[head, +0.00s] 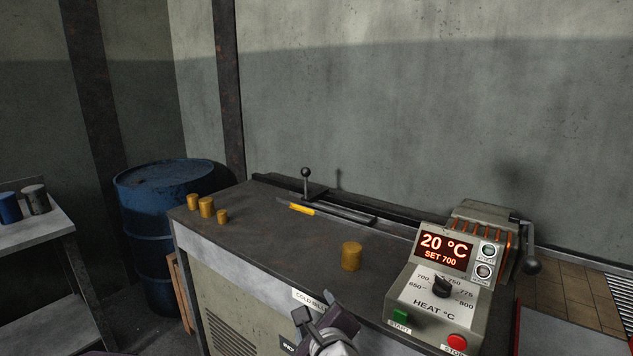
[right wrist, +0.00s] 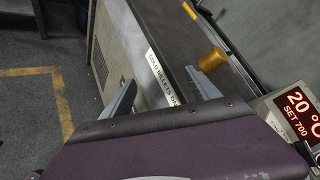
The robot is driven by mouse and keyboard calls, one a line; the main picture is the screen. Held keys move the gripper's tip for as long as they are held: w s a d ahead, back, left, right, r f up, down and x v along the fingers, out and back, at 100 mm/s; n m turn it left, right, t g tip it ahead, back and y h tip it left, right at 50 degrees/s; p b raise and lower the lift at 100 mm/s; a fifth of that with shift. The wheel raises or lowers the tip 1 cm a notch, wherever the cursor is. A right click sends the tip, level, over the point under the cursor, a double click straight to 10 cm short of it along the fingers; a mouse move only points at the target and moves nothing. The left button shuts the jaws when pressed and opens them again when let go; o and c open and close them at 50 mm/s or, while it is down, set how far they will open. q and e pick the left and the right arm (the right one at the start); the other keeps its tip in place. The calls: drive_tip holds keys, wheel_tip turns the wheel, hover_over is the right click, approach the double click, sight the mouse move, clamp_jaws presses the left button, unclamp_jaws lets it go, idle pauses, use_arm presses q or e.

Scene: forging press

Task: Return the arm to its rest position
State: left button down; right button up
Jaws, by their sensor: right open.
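My right gripper (head: 315,308) is at the bottom centre of the head view, at the front edge of the bench. In the right wrist view the two grey fingers of the gripper (right wrist: 161,77) are spread apart with nothing between them. A single brass-coloured billet (head: 351,256) stands upright on the bench top, apart from the gripper. The same billet (right wrist: 212,60) shows just beyond the right finger in the wrist view. My left gripper is not in view.
The bench (head: 270,240) carries several billets (head: 207,207) at its left end and a lever (head: 306,184) at the back. A heater control box (head: 436,290) reading 20 °C stands right. A blue drum (head: 165,220) and side table (head: 30,235) stand left. Floor beside the bench (right wrist: 50,110) looks clear.

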drive_tip(key=s+d+f+n+g, duration=0.4)
drive_tip(key=d+f+n+g, duration=0.25)
drive_tip(key=f+n, duration=0.7)
drive_tip(key=s+d+f+n+g+h, duration=0.2)
drive_tip(key=s+d+f+n+g, duration=0.35)
drive_tip(key=s+d+n, duration=0.6)
wheel_tip(320, 180, up, 19)
drive_tip(key=s+p, duration=0.1)
drive_tip(key=p, duration=1.8)
drive_tip(key=shift+p, duration=0.3)
